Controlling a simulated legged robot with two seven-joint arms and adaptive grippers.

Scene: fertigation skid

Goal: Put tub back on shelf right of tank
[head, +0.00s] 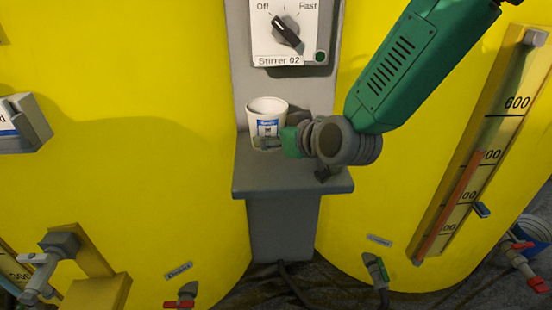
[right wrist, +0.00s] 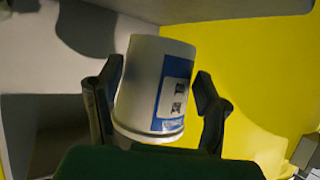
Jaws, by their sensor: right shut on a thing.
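The tub (head: 266,106) is white with a blue label and open at the top. It is over the back left part of the grey shelf (head: 300,180) between two yellow tanks. My right gripper (head: 272,143) is shut on the tub, coming from the right. In the right wrist view the tub (right wrist: 150,85) sits between the two dark fingers (right wrist: 160,105), tilted a little in that picture. I cannot tell whether its base touches the shelf. My left gripper is not in view.
The Stirrer 02 panel (head: 265,42) with its dial is on the grey column above the shelf. The yellow left tank (head: 130,150) and right tank (head: 375,200) flank the shelf closely. A level gauge (head: 485,140) is on the right tank. The shelf's front is clear.

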